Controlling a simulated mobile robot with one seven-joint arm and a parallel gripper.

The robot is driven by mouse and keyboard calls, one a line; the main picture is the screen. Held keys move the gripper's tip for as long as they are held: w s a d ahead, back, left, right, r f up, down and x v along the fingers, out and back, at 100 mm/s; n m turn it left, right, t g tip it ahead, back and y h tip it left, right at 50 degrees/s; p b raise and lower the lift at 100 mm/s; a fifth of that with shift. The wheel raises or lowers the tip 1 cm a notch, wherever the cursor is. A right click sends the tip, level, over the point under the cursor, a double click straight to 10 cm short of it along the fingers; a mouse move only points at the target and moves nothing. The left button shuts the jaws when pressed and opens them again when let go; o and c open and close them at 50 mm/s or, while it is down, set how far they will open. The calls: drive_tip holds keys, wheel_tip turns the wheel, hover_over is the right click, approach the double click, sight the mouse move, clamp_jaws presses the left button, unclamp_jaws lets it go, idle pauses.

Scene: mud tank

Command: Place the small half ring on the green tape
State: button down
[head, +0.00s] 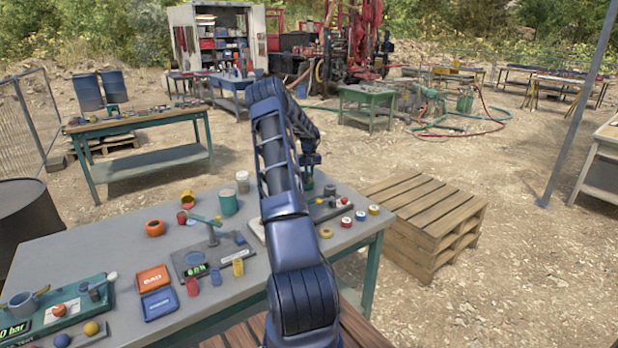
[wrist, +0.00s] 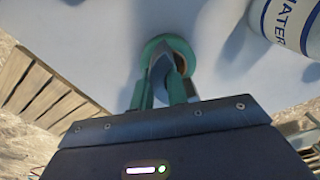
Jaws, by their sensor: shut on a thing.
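In the wrist view, my gripper (wrist: 160,88) points at the grey tabletop with its two green fingers close together. It is shut on a small grey piece (wrist: 158,68), which looks like the small half ring; its shape is mostly hidden by the fingers. The green tape (wrist: 168,42), a green roll with a brown inner core, shows right at the fingertips. I cannot tell whether the piece touches it. In the head view, my gripper (head: 309,172) is over the right part of the workbench, and the held piece is too small to make out.
A bottle labelled WATER (wrist: 288,22) stands close to the right of the fingers in the wrist view. A yellow roll (head: 326,232), a red roll (head: 347,222) and other coloured rolls lie near the bench's right edge. A wooden pallet stack (head: 425,215) stands beyond that edge.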

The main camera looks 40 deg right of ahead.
drive_tip(key=shift+f, duration=0.3)
drive_tip(key=shift+f, duration=0.1)
drive_tip(key=c, duration=1.4)
unclamp_jaws()
